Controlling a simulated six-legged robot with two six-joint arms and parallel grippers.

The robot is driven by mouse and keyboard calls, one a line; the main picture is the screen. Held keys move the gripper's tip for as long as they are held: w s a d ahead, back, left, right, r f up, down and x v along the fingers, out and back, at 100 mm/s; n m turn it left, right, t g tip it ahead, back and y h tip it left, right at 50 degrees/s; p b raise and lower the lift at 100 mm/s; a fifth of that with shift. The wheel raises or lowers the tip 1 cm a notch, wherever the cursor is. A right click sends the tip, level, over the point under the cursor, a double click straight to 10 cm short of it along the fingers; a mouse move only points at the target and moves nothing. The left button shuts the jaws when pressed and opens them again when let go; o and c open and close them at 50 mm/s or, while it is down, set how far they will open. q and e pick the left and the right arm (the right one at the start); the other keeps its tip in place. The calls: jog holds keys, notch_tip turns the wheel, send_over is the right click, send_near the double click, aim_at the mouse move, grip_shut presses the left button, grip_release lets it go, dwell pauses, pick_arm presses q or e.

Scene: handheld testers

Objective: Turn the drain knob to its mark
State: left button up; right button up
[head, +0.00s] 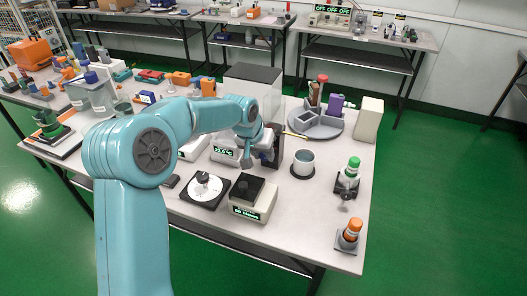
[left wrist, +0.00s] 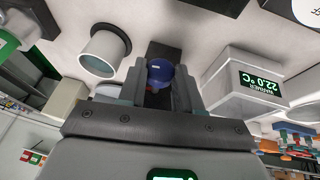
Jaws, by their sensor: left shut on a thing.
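My left gripper (left wrist: 160,78) is shut on a rounded blue knob (left wrist: 158,70), which shows between its two grey fingers in the left wrist view. A dark base (left wrist: 165,51) lies beyond the knob. I cannot read any mark on the knob. In the head view my left arm reaches over the table, and its wrist hides the knob and the fingertips. The gripper is between the white warmer (head: 224,154) and the grey cup (head: 303,163). My right gripper is not in view.
A white dial (head: 202,190) on a black plate and a dark-topped tester (head: 252,203) stand in front. A round grey tray (head: 327,125) is behind. A green-capped bottle (head: 351,170) and an orange-capped bottle (head: 352,230) stand right. The front right tabletop has free room.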

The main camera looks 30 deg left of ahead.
pick_arm(q)
jog(key=shift+a+f+h, duration=0.1)
jog(key=shift+a+h, duration=0.15)
jog(key=shift+h, duration=0.55)
jog(key=shift+a+f+n+t+h+b, duration=0.15)
jog(key=shift+n+t+h+b, duration=0.15)
jog(key=shift+t+h+b, duration=0.15)
jog(key=h+b, duration=0.2)
jog(key=b, duration=0.1)
jog(key=n+t+h+b, duration=0.1)
jog(key=h+b, duration=0.1)
jog(key=b, duration=0.1)
jog(key=f+t+h+b, duration=0.1)
jog(key=h+b, duration=0.2)
jog(key=shift+s+a+n, duration=0.15)
jog(key=shift+a+n, duration=0.2)
jog(key=shift+n, duration=0.05)
jog(key=shift+f+n+t+h+b, duration=0.1)
jog(key=shift+n+t+h+b, duration=0.3)
jog(key=shift+t+h+b, duration=0.55)
jog(key=shift+h+b, duration=0.7)
jog(key=shift+h, duration=0.1)
jog(key=shift+n, duration=0.3)
jog(key=o, duration=1)
jog(key=shift+o, duration=0.2)
